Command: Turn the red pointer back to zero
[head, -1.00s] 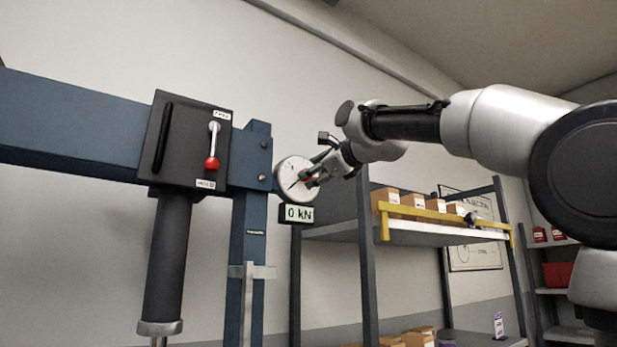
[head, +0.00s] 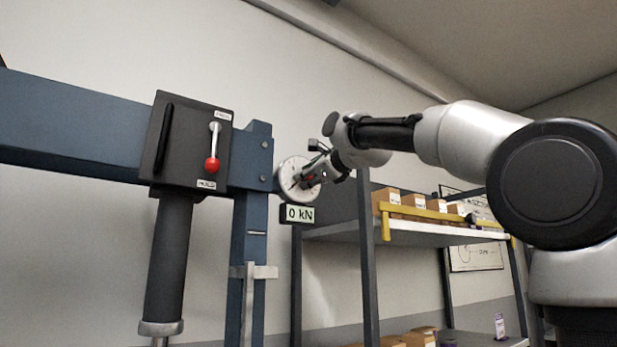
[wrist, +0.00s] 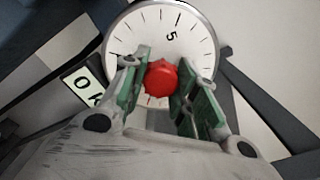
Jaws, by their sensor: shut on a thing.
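The round white gauge (head: 287,172) is mounted on the right side of the blue press frame. My gripper (head: 308,178) is at its face and covers part of it. In the wrist view, the white dial (wrist: 135,35) shows black tick marks and a tilted 5 near its top. A red knob (wrist: 162,78) stands at the dial's middle. My gripper (wrist: 163,72) has its green-padded fingers on either side of the knob, shut on it. A thin red mark shows just below the knob. The pointer's exact reading is hidden by the knob and fingers.
A display (head: 299,214) below the gauge reads 0 kN. A black panel (head: 190,140) with a red-tipped lever (head: 212,163) is left of it. A shelf rack (head: 366,270) with cardboard boxes (head: 387,200) and a yellow bar (head: 440,215) stands below my arm.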

